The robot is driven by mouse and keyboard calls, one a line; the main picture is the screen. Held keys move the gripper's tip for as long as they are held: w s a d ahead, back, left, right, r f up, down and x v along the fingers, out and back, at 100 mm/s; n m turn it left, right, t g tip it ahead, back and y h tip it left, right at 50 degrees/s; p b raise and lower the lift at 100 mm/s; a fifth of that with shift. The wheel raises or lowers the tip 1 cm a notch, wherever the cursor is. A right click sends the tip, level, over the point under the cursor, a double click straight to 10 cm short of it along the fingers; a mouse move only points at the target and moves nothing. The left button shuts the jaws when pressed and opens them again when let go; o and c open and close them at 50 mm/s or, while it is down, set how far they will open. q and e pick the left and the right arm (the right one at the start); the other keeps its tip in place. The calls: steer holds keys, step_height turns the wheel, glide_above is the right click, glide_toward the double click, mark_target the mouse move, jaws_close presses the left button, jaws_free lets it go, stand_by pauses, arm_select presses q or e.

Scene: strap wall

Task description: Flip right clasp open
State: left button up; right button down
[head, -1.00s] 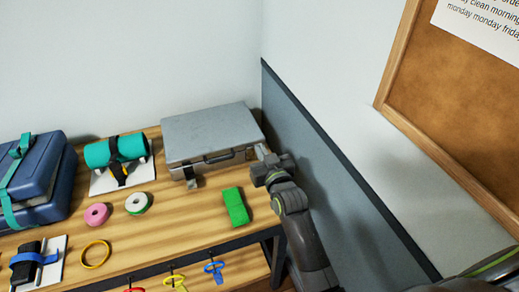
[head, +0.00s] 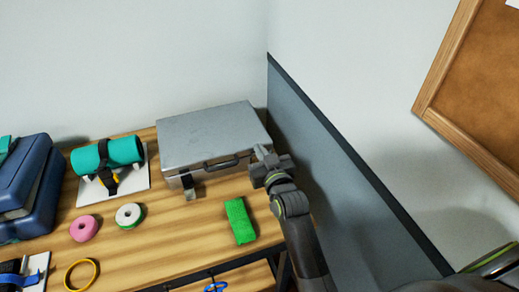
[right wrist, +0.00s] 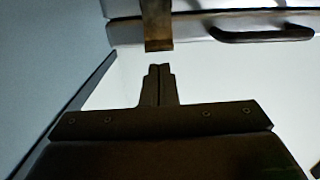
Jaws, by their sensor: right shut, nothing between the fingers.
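A closed silver case (head: 210,128) stands at the back right of the table, its dark handle (head: 221,163) on the front. The left clasp (head: 188,187) hangs out from the front. The right clasp is hidden behind my right gripper in the head view; in the right wrist view a brownish metal clasp (right wrist: 157,25) shows on the case (right wrist: 200,26) beside the handle (right wrist: 262,35). My right gripper (head: 262,152) is at the case's front right corner. Its fingers (right wrist: 160,68) are shut and empty, with a small picture gap to the clasp. My left gripper is out of view.
A green block (head: 240,221) lies in front of the case. A grey wall panel (head: 325,160) rises close on the right. Tape rolls (head: 130,215), a strapped teal roll (head: 107,154) and a blue case (head: 25,190) are at left.

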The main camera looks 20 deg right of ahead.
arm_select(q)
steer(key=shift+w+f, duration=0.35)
arm_select(e)
steer(key=shift+f, duration=0.4)
